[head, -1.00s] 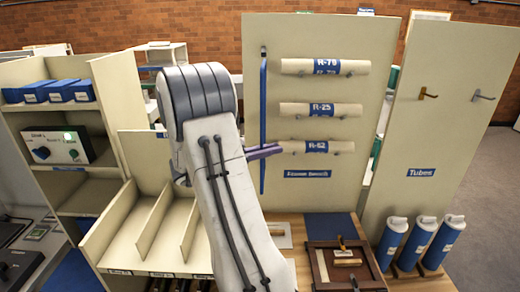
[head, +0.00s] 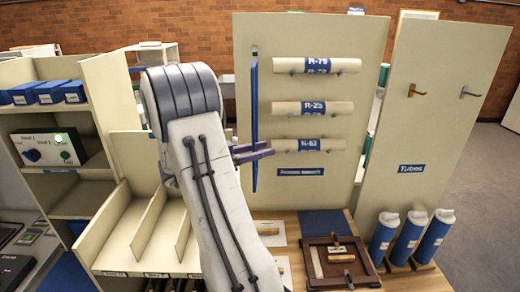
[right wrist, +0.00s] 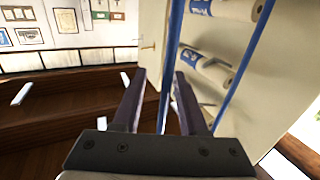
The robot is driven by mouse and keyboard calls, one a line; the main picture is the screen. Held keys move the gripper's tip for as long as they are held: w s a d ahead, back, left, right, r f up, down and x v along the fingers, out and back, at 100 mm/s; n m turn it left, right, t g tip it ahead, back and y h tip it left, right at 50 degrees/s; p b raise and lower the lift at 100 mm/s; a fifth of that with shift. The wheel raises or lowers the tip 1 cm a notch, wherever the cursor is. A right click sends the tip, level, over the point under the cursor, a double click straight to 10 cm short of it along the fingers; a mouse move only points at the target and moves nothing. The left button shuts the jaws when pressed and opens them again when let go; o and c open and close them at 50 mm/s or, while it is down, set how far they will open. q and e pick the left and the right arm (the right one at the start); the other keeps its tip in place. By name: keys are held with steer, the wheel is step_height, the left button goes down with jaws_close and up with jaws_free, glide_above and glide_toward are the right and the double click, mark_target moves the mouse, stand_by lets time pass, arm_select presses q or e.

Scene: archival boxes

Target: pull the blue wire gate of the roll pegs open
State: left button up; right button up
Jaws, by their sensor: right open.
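The blue wire gate (head: 254,110) hangs upright at the left of the roll-peg panel (head: 375,85). It looks narrow, almost edge-on, in the head view. My right gripper (head: 262,153) is at the gate's lower part, with its purple fingers reaching past it. In the right wrist view, the right gripper (right wrist: 160,85) has its fingers apart. One blue bar of the gate (right wrist: 170,70) runs between them, and a second bar runs to the right, in front of the rolls. I cannot tell whether either finger touches the bar. My left gripper is not in view.
Paper rolls (head: 316,65) rest on pegs at several heights right of the gate. A tubes panel (head: 440,100) with hooks stands to the right, blue tubes (head: 408,238) below it. A brown tray (head: 340,282) lies on the table. An open divided rack (head: 125,240) stands to the left.

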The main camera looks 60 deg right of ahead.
steer(key=b+v, duration=0.3)
steer(key=v, duration=0.7)
steer(key=shift+a+b, duration=0.15)
steer(key=shift+b, duration=0.2)
steer(key=shift+w, duration=0.1)
